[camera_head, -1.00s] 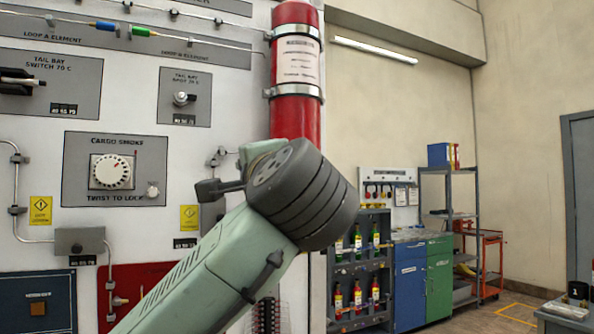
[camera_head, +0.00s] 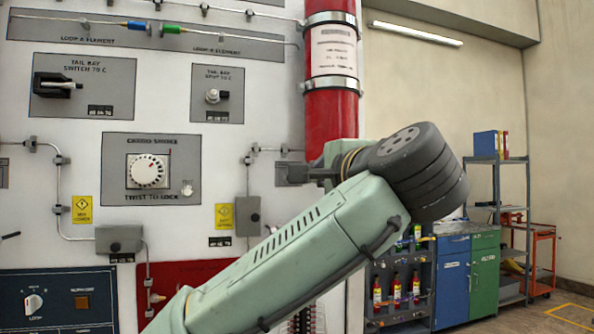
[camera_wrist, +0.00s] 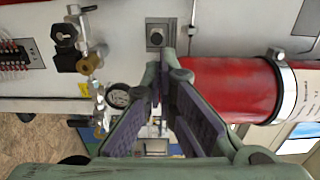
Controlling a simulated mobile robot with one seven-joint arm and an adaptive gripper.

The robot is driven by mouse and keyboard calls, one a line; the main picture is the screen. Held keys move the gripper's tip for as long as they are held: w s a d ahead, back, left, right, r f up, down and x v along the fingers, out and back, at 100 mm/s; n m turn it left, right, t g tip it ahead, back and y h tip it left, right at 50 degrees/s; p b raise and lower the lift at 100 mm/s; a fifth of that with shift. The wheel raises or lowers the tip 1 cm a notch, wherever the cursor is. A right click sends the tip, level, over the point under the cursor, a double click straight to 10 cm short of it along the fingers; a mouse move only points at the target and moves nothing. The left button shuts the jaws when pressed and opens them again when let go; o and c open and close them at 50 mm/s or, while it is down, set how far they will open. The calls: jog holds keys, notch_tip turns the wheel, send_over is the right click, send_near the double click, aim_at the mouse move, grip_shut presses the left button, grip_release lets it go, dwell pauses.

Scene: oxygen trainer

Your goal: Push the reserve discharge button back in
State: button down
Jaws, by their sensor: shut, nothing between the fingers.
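In the wrist view, my gripper (camera_wrist: 160,72) is shut with nothing between its fingertips. The tips look close to the box's lower edge; contact cannot be told.
A red cylinder (camera_wrist: 230,88) lies close beside my fingers in the wrist view; it stands upright in the head view (camera_head: 331,118). A pressure gauge (camera_wrist: 117,95) and brass fitting (camera_wrist: 88,65) are left of the fingers. The cargo smoke dial (camera_head: 148,171) is left of my arm.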

jog(key=p+x, duration=0.4)
jog(key=x, duration=0.6)
jog(key=shift+w+a, duration=0.15)
jog(key=shift+w, duration=0.25)
